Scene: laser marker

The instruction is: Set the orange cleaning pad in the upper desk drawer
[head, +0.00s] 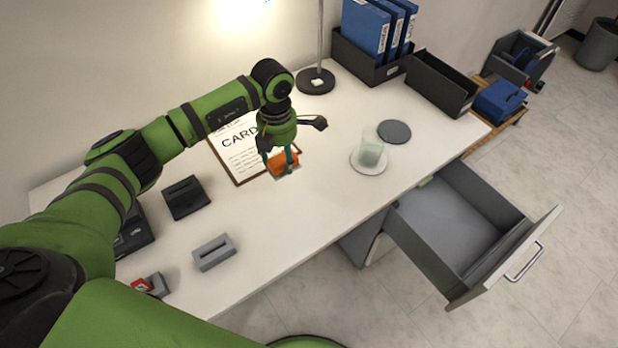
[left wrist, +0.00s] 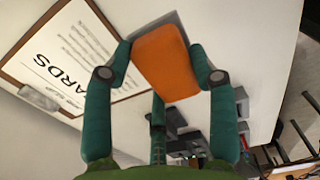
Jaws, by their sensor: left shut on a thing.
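The orange cleaning pad (head: 283,164) is at the desk's middle, beside the clipboard. In the left wrist view the pad (left wrist: 166,64) fills the space between the fingertips. My left gripper (head: 281,160) is shut on it from above; in the left wrist view its teal fingers (left wrist: 165,70) press the pad's two sides. Part of the pad is hidden by the fingers in the head view. The upper desk drawer (head: 451,218) is pulled open at the right of the desk; its visible floor is bare. My right gripper does not show.
A clipboard (head: 240,172), lamp base (head: 315,82), folder box (head: 352,58) and grey holder (head: 214,253) stand around. The front middle desk is clear.

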